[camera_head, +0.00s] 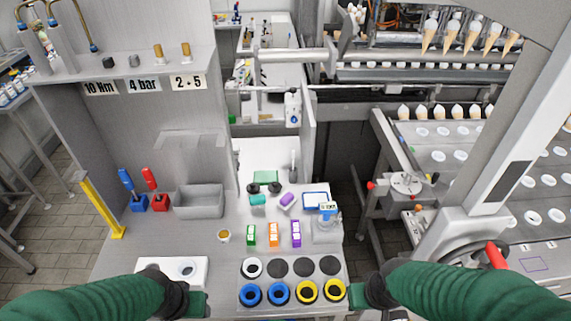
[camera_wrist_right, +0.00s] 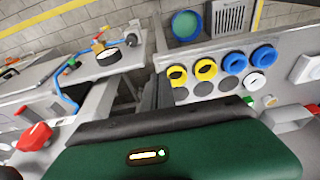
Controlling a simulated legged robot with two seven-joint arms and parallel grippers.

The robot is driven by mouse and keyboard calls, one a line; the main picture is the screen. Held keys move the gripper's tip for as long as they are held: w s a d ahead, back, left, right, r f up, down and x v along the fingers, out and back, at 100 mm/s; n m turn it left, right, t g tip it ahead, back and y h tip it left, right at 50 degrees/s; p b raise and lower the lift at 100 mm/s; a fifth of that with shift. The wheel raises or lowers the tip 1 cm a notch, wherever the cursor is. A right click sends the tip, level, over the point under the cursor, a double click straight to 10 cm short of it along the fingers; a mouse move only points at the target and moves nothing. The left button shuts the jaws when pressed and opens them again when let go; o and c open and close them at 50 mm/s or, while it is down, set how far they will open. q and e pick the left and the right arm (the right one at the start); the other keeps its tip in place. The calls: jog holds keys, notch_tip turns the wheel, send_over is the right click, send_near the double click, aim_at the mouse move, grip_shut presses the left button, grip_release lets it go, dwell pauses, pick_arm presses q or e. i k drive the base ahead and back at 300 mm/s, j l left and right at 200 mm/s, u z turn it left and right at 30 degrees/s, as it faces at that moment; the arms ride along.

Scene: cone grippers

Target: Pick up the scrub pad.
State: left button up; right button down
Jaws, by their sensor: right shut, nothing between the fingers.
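A flat green piece (camera_head: 265,177), which looks like the scrub pad, lies at the back of the grey bench, behind two small dark round items. I cannot make out its texture. A teal block (camera_head: 258,199) and a purple block (camera_head: 287,200) lie just in front. My left gripper (camera_head: 198,303) is low at the bench's front, by a white plate; its fingers cannot be made out. My right gripper (camera_head: 356,296) is at the front right corner, beside the yellow rings, far from the green piece. In the right wrist view its fingers (camera_wrist_right: 157,92) are shut and empty.
Blue and yellow rings (camera_head: 307,291) line the bench's front. Green, orange and purple upright boxes (camera_head: 273,234) stand mid-bench. A grey bin (camera_head: 199,201) and red and blue tools (camera_head: 150,190) are at left. A small device (camera_head: 327,226) stands at right.

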aim_at(287, 201)
jog(key=i+l+u, duration=0.1)
jog(key=u, duration=0.4)
jog(key=i+l+u, duration=0.1)
jog(key=l+u, duration=0.15)
jog(key=u, duration=0.2)
jog(key=i+u, duration=0.1)
